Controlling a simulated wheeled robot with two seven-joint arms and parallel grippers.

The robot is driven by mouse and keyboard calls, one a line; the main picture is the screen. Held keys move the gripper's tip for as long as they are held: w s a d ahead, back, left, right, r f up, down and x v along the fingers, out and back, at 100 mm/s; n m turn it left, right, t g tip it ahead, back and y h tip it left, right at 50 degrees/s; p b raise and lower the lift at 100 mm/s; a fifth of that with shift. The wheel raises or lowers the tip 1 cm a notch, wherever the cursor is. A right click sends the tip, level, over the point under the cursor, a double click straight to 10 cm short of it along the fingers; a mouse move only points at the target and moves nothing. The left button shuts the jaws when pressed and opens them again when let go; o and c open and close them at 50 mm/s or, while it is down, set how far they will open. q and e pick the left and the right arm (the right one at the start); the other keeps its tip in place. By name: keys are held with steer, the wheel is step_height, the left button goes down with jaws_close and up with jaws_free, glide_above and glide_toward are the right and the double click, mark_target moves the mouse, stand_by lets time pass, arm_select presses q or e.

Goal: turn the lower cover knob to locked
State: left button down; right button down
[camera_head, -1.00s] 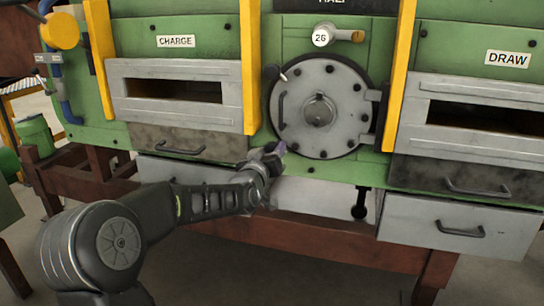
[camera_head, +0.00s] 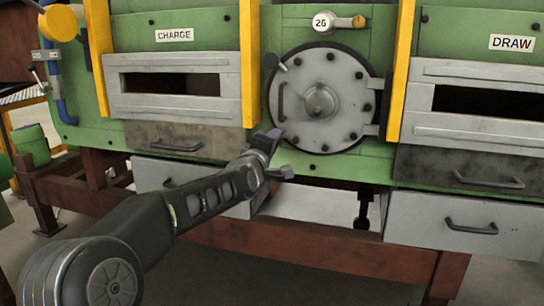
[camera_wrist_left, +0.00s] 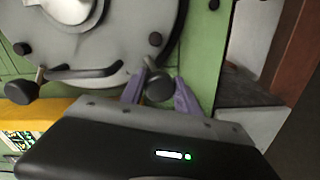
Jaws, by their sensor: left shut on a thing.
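The round grey cover (camera_head: 340,90) is closed flat against the green furnace front. Its upper knob (camera_head: 270,60) is dark, on a short stalk at the cover's upper left; it also shows in the left wrist view (camera_wrist_left: 22,92). My left gripper (camera_head: 273,136) is at the cover's lower left edge. In the left wrist view, its purple fingers (camera_wrist_left: 160,93) are shut on the dark lower cover knob (camera_wrist_left: 159,86), one on each side. In the head view the gripper hides most of this knob. My right gripper is in neither view.
A C-shaped handle (camera_head: 282,102) is on the cover's left side, a hinge at its right. Yellow posts (camera_head: 249,62) flank the cover. Grey drawers (camera_head: 465,225) with handles are below. A valve tag (camera_head: 325,22) sits above the cover.

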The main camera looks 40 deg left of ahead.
arm_select(q)
steer(key=shift+n+b, duration=1.35)
steer(key=shift+n, duration=0.25)
steer(key=c, duration=0.9)
jaws_free()
steer(key=shift+s+d, duration=0.15)
steer(key=shift+s, duration=0.1)
steer(key=b+v, duration=0.1)
steer(key=v, duration=0.6)
steer(key=shift+s+b, duration=0.1)
steer(key=shift+b, duration=0.3)
